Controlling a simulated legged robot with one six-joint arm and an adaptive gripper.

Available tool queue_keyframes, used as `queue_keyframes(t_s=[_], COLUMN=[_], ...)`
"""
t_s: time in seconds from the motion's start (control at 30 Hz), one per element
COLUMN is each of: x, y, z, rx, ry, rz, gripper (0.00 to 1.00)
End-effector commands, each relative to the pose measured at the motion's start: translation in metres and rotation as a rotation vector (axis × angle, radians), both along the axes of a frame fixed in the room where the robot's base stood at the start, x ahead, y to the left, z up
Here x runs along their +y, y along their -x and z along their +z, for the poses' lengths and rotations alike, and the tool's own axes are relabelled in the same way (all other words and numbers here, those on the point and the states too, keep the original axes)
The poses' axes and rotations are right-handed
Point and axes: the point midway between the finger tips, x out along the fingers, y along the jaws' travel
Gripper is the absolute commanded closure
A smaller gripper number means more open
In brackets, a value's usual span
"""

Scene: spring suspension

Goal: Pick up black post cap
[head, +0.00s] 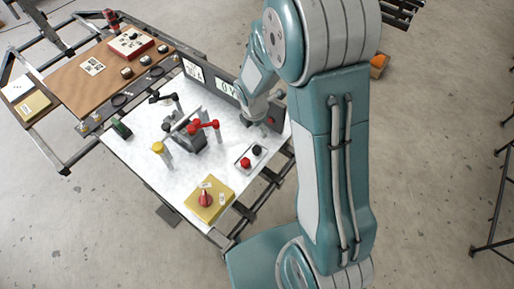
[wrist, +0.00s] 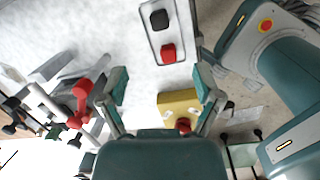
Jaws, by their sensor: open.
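The black post cap (head: 257,150) sits in a small grey tray (head: 240,159) on the white table, beside a red cap (head: 245,162). In the wrist view the black cap (wrist: 159,19) is near the top, with the red cap (wrist: 168,53) closer to my fingers. My gripper (wrist: 161,85) is open and empty; its two fingers are spread on either side below the tray. In the head view my gripper (head: 258,123) is above the table behind the tray, partly hidden by my arm. It is apart from both caps.
A yellow box (head: 210,198) with a red knob stands at the table's front corner. A red-handled valve assembly (head: 190,134) stands left of the tray. A wooden board (head: 100,75) lies at the left.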

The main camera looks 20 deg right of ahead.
Motion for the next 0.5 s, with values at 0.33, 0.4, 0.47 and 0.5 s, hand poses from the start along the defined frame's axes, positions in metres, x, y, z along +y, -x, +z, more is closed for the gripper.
queue_keyframes(t_s=[0.33,0.4,0.47,0.5], x=[0.002,0.001,0.000,-0.001], y=[-0.003,-0.003,-0.004,-0.004], z=[-0.055,-0.066,-0.076,-0.082], rx=[0.065,0.067,0.067,0.067], ry=[0.021,0.021,0.019,0.019], rz=[0.230,0.229,0.228,0.228], gripper=[0.17,0.17,0.17,0.17])
